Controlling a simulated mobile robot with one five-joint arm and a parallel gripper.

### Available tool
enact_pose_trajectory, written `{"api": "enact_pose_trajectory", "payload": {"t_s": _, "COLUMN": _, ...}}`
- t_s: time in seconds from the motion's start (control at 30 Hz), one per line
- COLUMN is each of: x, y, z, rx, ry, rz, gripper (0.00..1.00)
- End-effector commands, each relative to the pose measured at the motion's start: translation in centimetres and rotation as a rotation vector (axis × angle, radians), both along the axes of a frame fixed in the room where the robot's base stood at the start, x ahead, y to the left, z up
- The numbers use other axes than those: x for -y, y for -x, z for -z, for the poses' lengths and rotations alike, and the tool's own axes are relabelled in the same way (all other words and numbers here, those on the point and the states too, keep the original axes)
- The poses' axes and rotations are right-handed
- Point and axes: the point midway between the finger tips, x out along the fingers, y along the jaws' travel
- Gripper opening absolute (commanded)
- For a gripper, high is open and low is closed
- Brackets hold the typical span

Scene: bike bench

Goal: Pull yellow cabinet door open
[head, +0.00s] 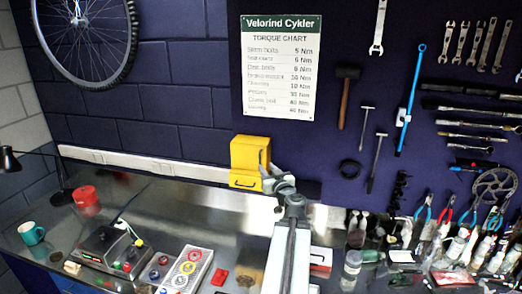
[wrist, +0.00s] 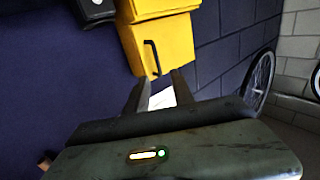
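The yellow cabinet (head: 248,152) is mounted on the dark wall above the bench's back edge. The cabinet (wrist: 172,40) also fills the top middle of the wrist view, with the black handle (wrist: 153,58) running up and down there. My gripper (head: 272,176) is at the cabinet's lower right in the head view. In the wrist view my gripper (wrist: 162,80) is open, its two fingers apart and pointing at the door. The handle shows just beyond the fingertips; contact cannot be told.
A torque chart (head: 281,68) hangs above the cabinet, and a mallet (head: 345,95) hangs to its right. Pliers and bottles crowd the bench at right. A teal mug (head: 31,234), red tin (head: 87,200) and control box (head: 105,248) stand at left.

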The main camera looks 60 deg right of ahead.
Motion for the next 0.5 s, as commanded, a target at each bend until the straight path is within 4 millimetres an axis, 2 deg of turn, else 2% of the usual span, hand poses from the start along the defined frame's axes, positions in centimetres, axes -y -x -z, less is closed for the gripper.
{"api": "enact_pose_trajectory", "payload": {"t_s": 0.07, "x": 0.4, "y": 0.5, "z": -0.2, "rx": 0.002, "ry": 0.003, "rz": 0.012, "gripper": 0.29}}
{"api": "enact_pose_trajectory", "payload": {"t_s": 0.23, "x": 0.7, "y": -0.1, "z": -0.1, "rx": 0.002, "ry": 0.003, "rz": 0.009, "gripper": 0.29}}
{"api": "enact_pose_trajectory", "payload": {"t_s": 0.5, "x": 3.6, "y": -3.7, "z": 0.0, "rx": 0.002, "ry": 0.003, "rz": 0.006, "gripper": 0.29}}
